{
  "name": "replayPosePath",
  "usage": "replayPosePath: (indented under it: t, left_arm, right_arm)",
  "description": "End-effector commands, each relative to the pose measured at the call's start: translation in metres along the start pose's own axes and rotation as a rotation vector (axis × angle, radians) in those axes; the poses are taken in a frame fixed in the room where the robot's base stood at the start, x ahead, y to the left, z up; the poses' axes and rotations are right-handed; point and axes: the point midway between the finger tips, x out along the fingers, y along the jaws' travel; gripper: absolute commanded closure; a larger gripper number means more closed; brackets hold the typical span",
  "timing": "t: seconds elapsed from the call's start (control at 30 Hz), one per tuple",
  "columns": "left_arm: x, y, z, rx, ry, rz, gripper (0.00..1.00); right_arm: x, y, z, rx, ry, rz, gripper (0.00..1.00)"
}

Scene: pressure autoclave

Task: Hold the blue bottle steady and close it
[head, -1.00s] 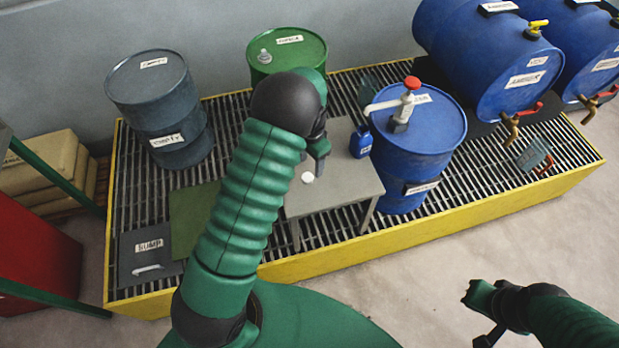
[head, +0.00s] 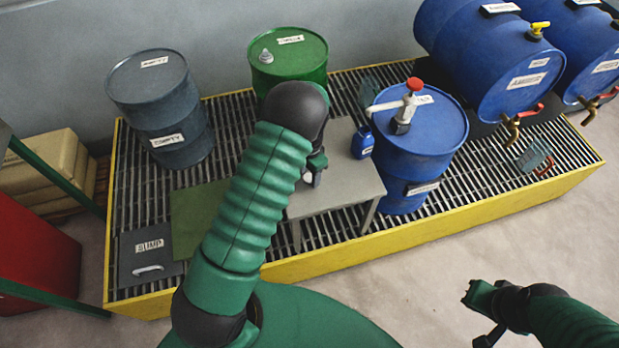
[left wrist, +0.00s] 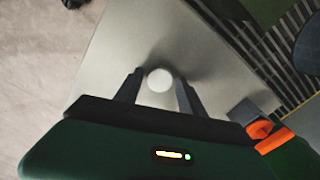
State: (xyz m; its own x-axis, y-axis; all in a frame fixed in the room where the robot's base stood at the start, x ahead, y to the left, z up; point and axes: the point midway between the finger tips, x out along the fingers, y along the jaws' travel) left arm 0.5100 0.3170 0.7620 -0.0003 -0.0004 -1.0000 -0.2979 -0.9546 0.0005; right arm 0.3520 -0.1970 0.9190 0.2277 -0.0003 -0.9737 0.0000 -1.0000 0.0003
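The small blue bottle (head: 362,143) stands upright on the grey table (head: 345,190), beside the blue drum with the pump. No cap can be made out on its top. A round white cap (left wrist: 159,80) lies on the table between the fingers of my left gripper (left wrist: 160,87). The fingers are apart, with a narrow gap on each side of the cap.
The pump (head: 405,108) on the blue drum (head: 415,155) reaches its spout left, close above the bottle. A green drum (head: 287,60) stands behind the table, a grey drum (head: 160,108) to the left. The yellow-edged grating (head: 450,215) lies underneath.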

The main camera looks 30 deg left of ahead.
Motion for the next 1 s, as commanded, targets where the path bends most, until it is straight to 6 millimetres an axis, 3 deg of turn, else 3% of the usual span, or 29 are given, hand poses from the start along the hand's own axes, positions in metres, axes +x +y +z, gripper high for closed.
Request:
replayPosePath:
  t: [0.03,0.33,0.73,1.0]
  left_arm:
    - [0.0,0.0,0.0,0.0,0.0,0.0,0.61]
    - [0.0,0.0,0.0,0.0,0.0,0.0,1.0]
    - [-0.005,0.0,0.0,0.0,0.0,0.0,1.0]
    - [-0.038,0.001,-0.001,0.0,0.003,-0.001,1.0]
  right_arm:
    - [0.0,0.0,0.0,0.0,0.0,0.0,1.0]
    - [0.0,0.0,0.0,0.0,0.0,0.0,1.0]
    - [0.0,0.0,0.0,0.0,0.0,0.0,1.0]
    - [0.0,0.0,0.0,0.0,0.0,0.0,1.0]
